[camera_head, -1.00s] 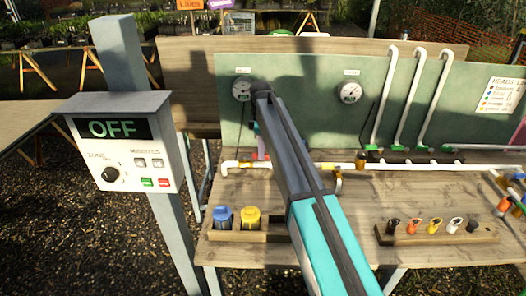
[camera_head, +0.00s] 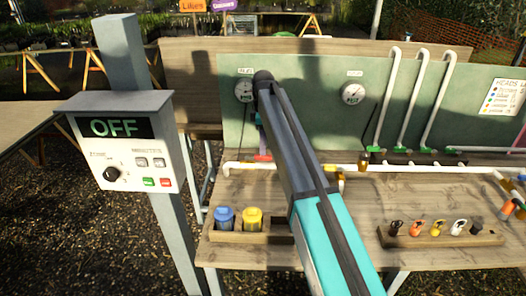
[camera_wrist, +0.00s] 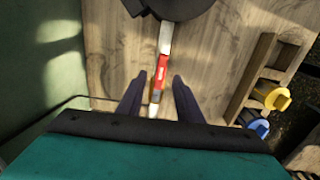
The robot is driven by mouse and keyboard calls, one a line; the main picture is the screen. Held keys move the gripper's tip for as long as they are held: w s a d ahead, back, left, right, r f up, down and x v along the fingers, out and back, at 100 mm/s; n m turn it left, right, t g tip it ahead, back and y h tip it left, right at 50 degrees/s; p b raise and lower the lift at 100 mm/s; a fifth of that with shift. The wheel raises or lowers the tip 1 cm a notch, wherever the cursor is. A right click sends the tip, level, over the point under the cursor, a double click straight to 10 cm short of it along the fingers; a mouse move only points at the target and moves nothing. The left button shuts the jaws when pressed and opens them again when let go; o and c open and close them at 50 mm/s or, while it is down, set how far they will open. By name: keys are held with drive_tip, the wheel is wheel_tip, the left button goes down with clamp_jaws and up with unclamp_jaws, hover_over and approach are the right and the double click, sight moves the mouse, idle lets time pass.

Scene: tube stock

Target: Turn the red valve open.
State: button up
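The red valve (camera_wrist: 162,72) shows in the wrist view on a white pipe (camera_wrist: 165,38), its red part lying roughly along the pipe. In the head view a bit of red valve (camera_head: 262,158) shows just left of my arm, on the white pipe at the back of the bench. My gripper (camera_wrist: 159,80) is open, with one dark finger on each side of the valve as seen from the wrist. A gap shows on both sides. I cannot tell how far above the valve the fingertips are. My arm hides most of the gripper in the head view.
A green backboard (camera_head: 310,110) with gauges rises behind the bench. A control box reading OFF (camera_head: 113,128) stands at left. A rack of coloured heads (camera_head: 440,239) is at right.

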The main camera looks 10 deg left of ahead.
wheel_tip(320, 180, up, 10)
drive_tip(key=b, duration=0.1)
drive_tip(key=shift+r+b, duration=0.15)
drive_tip(key=shift+b, duration=0.25)
idle(0.5)
